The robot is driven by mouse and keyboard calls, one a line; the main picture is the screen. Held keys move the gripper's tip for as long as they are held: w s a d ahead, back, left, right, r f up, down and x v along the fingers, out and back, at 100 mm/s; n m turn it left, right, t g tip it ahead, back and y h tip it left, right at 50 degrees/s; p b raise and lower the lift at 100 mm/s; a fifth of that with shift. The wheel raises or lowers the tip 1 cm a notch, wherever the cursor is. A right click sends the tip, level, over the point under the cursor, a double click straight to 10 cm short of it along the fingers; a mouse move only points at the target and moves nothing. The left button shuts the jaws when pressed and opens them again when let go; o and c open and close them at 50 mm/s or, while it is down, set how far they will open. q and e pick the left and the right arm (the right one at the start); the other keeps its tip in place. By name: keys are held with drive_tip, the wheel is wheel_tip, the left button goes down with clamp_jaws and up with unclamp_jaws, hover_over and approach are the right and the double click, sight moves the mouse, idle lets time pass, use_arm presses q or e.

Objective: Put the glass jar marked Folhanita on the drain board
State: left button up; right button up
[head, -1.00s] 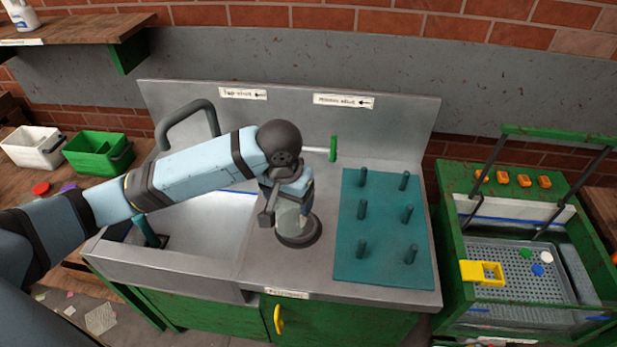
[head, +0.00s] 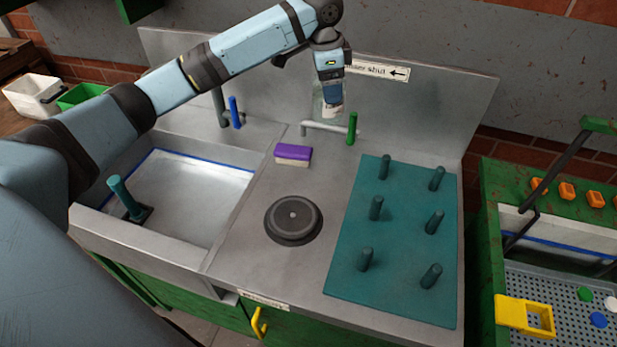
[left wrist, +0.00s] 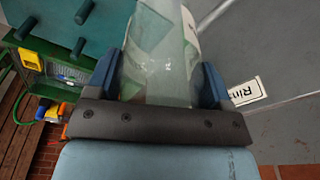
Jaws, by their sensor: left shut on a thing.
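My left gripper (head: 331,98) is shut on a clear glass jar (head: 321,106), held up near the steel back wall, above the green-ended tap. In the left wrist view the jar (left wrist: 160,60) sits between both fingers; pale label parts show, but I cannot read a name. The drain board (head: 400,250) is a teal board with several upright pegs, empty, at the right of the counter. It lies right of and nearer than the jar, and shows at the upper left of the left wrist view (left wrist: 108,38). My right gripper is not in view.
A round dark rinser disc (head: 293,217) stands bare on the counter. A purple sponge (head: 293,153) lies behind it. The tap with the green end (head: 351,129) juts below the jar. The sink (head: 190,195) is at left, a green-framed tray unit (head: 487,230) at right.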

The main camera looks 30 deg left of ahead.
use_arm(q)
drive_tip(key=shift+w+a+f, duration=0.15)
drive_tip(key=shift+w+f, duration=0.05)
drive_tip(key=shift+f, duration=0.2)
wheel_tip(320, 180, down, 19)
drive_tip(key=shift+r, duration=0.1)
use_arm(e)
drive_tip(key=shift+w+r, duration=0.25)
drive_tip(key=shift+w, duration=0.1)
use_arm(q)
drive_tip(key=shift+f, duration=0.2)
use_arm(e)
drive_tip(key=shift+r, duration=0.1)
use_arm(q)
drive_tip(key=o, duration=1.1)
